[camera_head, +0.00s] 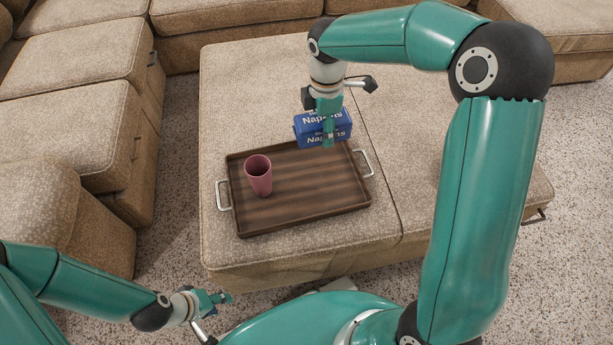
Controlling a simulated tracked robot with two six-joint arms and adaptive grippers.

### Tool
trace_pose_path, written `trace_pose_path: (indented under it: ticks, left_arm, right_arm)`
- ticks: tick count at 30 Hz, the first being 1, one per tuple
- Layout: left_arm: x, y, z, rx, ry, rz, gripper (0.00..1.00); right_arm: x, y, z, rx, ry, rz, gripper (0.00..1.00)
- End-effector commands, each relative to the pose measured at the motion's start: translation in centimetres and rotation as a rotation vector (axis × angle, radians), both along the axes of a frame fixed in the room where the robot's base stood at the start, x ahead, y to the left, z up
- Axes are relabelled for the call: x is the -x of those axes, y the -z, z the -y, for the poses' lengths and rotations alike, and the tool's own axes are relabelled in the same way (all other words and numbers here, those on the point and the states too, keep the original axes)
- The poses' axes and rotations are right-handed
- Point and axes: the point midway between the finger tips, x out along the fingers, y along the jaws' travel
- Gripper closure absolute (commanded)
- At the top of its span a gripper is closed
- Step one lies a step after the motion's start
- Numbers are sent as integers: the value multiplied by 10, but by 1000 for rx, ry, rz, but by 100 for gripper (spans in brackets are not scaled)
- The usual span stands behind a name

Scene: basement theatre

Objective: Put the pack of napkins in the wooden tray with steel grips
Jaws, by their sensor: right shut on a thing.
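The pack of napkins (311,133) is blue with white lettering and shows at the far edge of the tray. My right gripper (327,135) is shut on it from above and covers part of its front. I cannot tell whether the pack touches the tray or is held above it. The wooden tray with steel grips (290,217) is dark brown and lies flat on the ottoman. Its metal grips are at the left and right ends. My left gripper (222,304) is low at the front left, away from the tray, and its jaw opening is unclear.
A pink cup (259,177) stands upright in the left part of the tray. The tray's middle and right are clear. The beige ottoman (415,150) has free room around the tray. Sofa seats (70,120) stand at the left and back.

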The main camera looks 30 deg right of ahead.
Motion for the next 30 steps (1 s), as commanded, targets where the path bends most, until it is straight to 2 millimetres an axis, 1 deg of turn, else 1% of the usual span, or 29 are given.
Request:
trace_pose_path:
  ticks: [1,6,9,12,15,20,22,27,30]
  left_arm:
    - [0,9,0,0,0,0,60]
    - [0,26,0,0,0,0,60]
    - [0,35,0,0,0,0,60]
    - [0,41,0,0,0,0,60]
    - [0,44,0,0,0,0,60]
    - [0,46,0,0,0,0,60]
    - [0,50,0,0,0,0,60]
    - [0,62,0,0,0,0,60]
    - [0,67,0,0,0,0,60]
  right_arm:
    - [1,17,0,-1,0,-4,75]
    - [1,64,0,0,2,-5,75]
    - [1,89,0,-1,2,-4,75]
    - [0,107,0,0,2,-2,75]
    - [0,118,0,0,3,-1,75]
    - [0,126,-1,0,3,-1,75]
    - [0,133,-1,0,3,-2,75]
    - [0,162,-1,-1,1,-3,75]
    - [0,175,-1,0,2,-2,75]
